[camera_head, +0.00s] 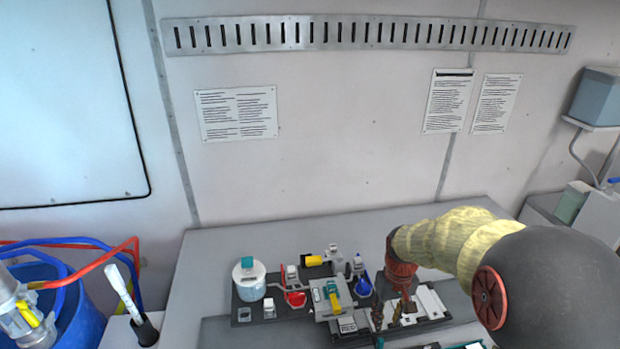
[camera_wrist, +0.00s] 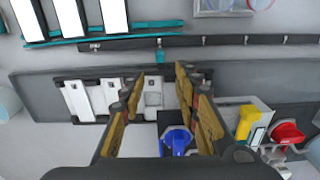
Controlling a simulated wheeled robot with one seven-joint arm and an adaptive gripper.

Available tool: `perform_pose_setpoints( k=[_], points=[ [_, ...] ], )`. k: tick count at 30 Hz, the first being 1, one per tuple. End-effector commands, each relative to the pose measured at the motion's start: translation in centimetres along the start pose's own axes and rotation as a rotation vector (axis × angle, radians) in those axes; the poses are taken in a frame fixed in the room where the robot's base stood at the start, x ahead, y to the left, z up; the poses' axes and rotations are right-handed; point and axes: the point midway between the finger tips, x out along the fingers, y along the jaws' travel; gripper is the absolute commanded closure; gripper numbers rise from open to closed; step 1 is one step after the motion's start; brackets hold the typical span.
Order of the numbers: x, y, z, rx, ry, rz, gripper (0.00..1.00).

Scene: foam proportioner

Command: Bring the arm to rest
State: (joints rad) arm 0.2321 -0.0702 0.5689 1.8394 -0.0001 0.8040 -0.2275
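My gripper (camera_head: 387,317) hangs over the right part of a dark board on the grey workbench, with my arm reaching in from the right. In the wrist view, its two yellow-and-dark fingers (camera_wrist: 158,85) stand apart with a gap between them. I see nothing held in the gap. A small white block (camera_wrist: 153,96) and a blue object (camera_wrist: 177,142) show below and between the fingers. The same blue object (camera_head: 363,286) is left of the gripper in the head view. Whether the fingertips touch anything cannot be told.
The board also carries a white jar with a teal lid (camera_head: 248,280), a red cup (camera_head: 295,298), a yellow cylinder (camera_head: 314,260) and a yellow lever (camera_head: 334,296). Pale panels (camera_wrist: 92,98) lie beside the gripper. A blue drum with hoses (camera_head: 80,315) stands far left.

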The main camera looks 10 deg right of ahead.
Motion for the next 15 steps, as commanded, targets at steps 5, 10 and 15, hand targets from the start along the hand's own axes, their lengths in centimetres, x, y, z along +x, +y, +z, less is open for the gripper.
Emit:
perform_pose_setpoints(
  k=[5,10,15],
  points=[
    [0.8,-0.7,2.9,0.066,-0.056,-0.011,0.68],
    [-2.3,-2.2,6.5,0.115,-0.025,-0.004,0.68],
    [-5.2,-4.3,9.6,0.124,0.056,0.006,0.68]
  ],
)
